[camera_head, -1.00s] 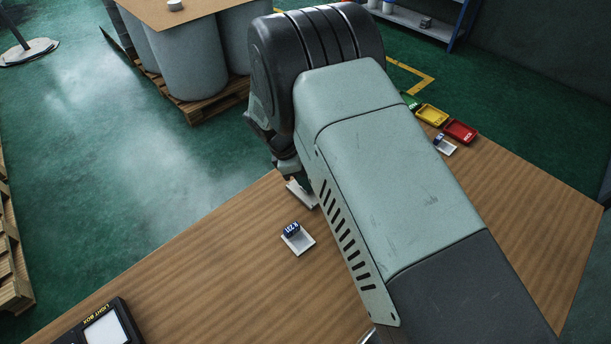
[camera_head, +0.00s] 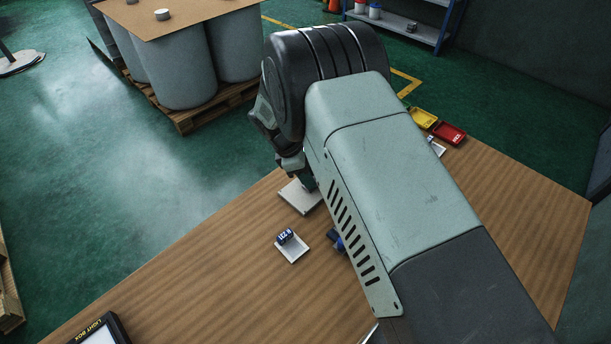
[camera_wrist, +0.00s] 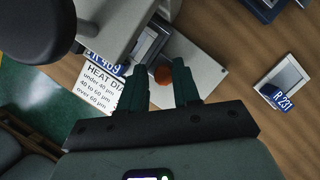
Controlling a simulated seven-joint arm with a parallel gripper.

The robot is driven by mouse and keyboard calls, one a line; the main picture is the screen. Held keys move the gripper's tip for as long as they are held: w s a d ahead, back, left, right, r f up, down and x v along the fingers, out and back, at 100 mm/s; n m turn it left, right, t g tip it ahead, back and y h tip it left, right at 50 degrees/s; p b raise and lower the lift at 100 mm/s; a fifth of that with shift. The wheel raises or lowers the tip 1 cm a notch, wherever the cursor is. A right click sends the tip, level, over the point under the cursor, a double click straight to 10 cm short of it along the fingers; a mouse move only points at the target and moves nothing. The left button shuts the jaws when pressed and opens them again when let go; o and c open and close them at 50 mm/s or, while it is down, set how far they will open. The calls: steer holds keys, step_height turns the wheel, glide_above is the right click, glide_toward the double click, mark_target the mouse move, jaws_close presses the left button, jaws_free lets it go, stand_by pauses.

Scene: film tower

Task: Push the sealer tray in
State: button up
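The sealer (camera_wrist: 112,22) is a grey machine at the upper left of the wrist view, cut off by the frame; my arm hides most of it in the head view. Its pale flat tray (camera_wrist: 205,75) sticks out beside it and also shows in the head view (camera_head: 297,198). A framed piece (camera_wrist: 150,45) lies on the tray, partly under the machine. A round orange-red knob (camera_wrist: 163,74) is at the tray. My gripper (camera_wrist: 161,75) has its two dark green fingers apart, with the knob seen between their tips. Contact cannot be told.
A white card with heat dial text (camera_wrist: 110,85) and a blue R 409 label (camera_wrist: 105,52) are left of the fingers. A small framed piece marked R 231 (camera_wrist: 285,80) lies to the right. Yellow (camera_head: 423,118) and red (camera_head: 449,133) bins stand at the table's far edge.

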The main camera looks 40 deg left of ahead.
steer(key=o, duration=0.3)
steer(key=shift+r, duration=0.1)
steer(key=v, duration=1)
steer(key=shift+r, duration=0.25)
